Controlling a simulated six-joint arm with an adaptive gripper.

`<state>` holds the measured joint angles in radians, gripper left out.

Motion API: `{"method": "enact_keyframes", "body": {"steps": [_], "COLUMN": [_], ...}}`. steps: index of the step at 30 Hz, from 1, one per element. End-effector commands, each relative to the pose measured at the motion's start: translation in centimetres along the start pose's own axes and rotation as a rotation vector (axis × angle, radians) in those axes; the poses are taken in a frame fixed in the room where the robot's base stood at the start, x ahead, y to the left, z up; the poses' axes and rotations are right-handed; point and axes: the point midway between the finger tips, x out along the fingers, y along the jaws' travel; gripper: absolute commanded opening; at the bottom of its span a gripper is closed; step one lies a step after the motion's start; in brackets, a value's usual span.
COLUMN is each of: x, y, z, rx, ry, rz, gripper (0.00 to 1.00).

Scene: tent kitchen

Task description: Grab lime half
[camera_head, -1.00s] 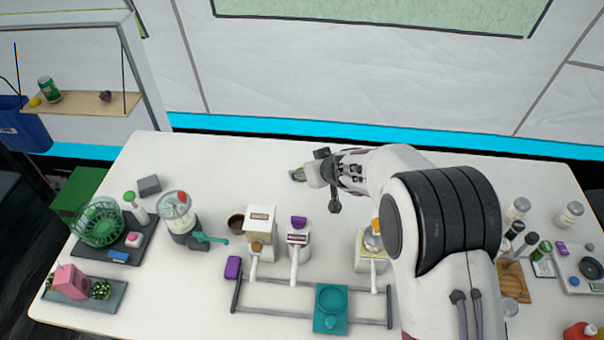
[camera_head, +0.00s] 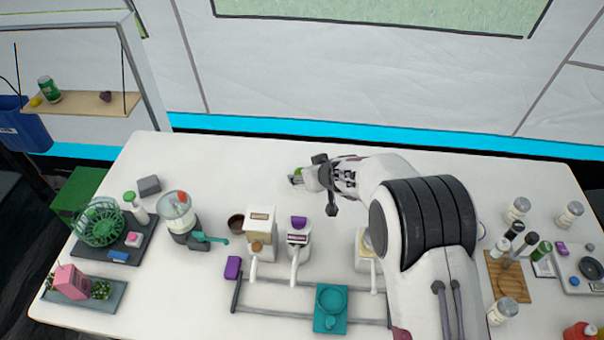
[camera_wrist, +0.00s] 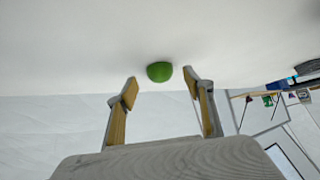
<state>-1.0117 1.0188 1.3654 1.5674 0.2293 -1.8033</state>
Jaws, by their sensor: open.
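The lime half (camera_wrist: 160,72) is a small green dome in the wrist view. It lies on the white table (camera_wrist: 60,50), just beyond and between the tips of my gripper (camera_wrist: 160,85). My gripper is open, with one finger on each side of the lime half's line and nothing between them. In the head view my gripper (camera_head: 297,178) is over the back middle of the table, and a bit of green, the lime half (camera_head: 298,170), shows at its tip. Most of the lime half is hidden there by the gripper.
White and purple dispensers (camera_head: 298,240) stand in front of my gripper, with a dark bowl (camera_head: 236,223) and a blender-like device (camera_head: 178,215) to the left. Several jars and bottles (camera_head: 516,210) stand at the right. The back left of the table is mostly clear.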

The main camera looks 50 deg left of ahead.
Motion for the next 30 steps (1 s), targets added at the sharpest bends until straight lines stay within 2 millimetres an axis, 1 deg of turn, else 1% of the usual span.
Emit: {"method": "enact_keyframes", "body": {"steps": [3, 9, 25, 26, 27, 29, 30], "x": [1.0, 1.9, 1.9, 1.9, 1.9, 1.9, 1.9], "y": [-0.1, 0.0, 0.0, 0.0, 0.0, 0.0, 0.0], "z": [-0.1, -0.1, -0.1, -0.1, -0.1, -0.1, -0.1], "rx": [-0.001, -0.001, 0.000, 0.000, 0.000, 0.000, 0.000], "ry": [0.001, 0.001, 0.001, 0.001, 0.001, 0.001, 0.001], "rz": [-0.001, 0.000, 0.000, 0.000, 0.000, 0.000, 0.000], "gripper": [0.52, 0.52, 0.52, 0.49, 0.39, 0.23, 0.14]}}
